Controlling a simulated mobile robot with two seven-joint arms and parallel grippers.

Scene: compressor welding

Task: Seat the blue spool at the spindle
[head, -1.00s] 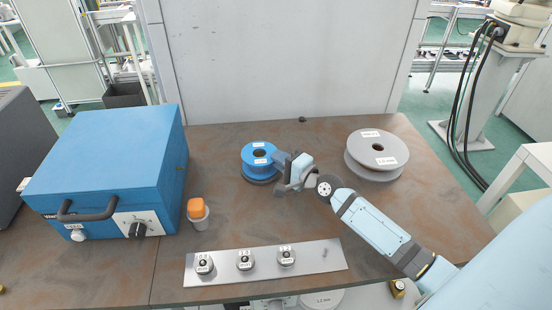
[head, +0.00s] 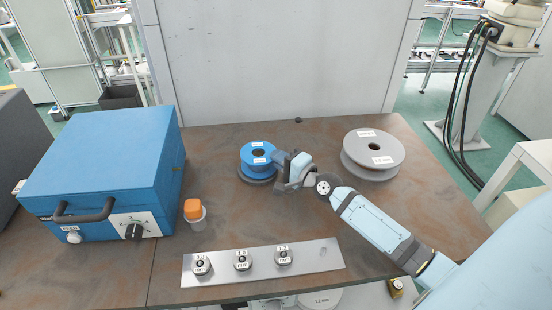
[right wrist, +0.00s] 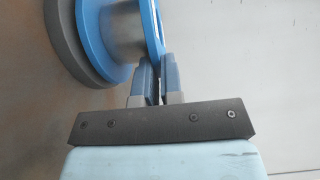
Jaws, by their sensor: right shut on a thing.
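The blue spool (head: 246,158) is at the back middle of the table, with its axis roughly upright. Beneath it shows the rim of a dark round base (head: 258,181); in the right wrist view this is a grey disc (right wrist: 62,45) beside the spool's blue flange (right wrist: 98,38). I cannot tell whether they touch. The spindle post itself is hidden. My right gripper (head: 277,157) reaches in from the right and is shut on the spool's flange edge; its fingers (right wrist: 159,75) pinch it in the right wrist view. My left gripper is not in view.
A grey spool (head: 373,150) lies to the right on the table (head: 225,140). A blue box (head: 100,155) stands left, with an orange-topped cup (head: 195,214) beside it. A metal plate (head: 263,262) with several round parts lies in front. A white panel (head: 270,60) rises behind.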

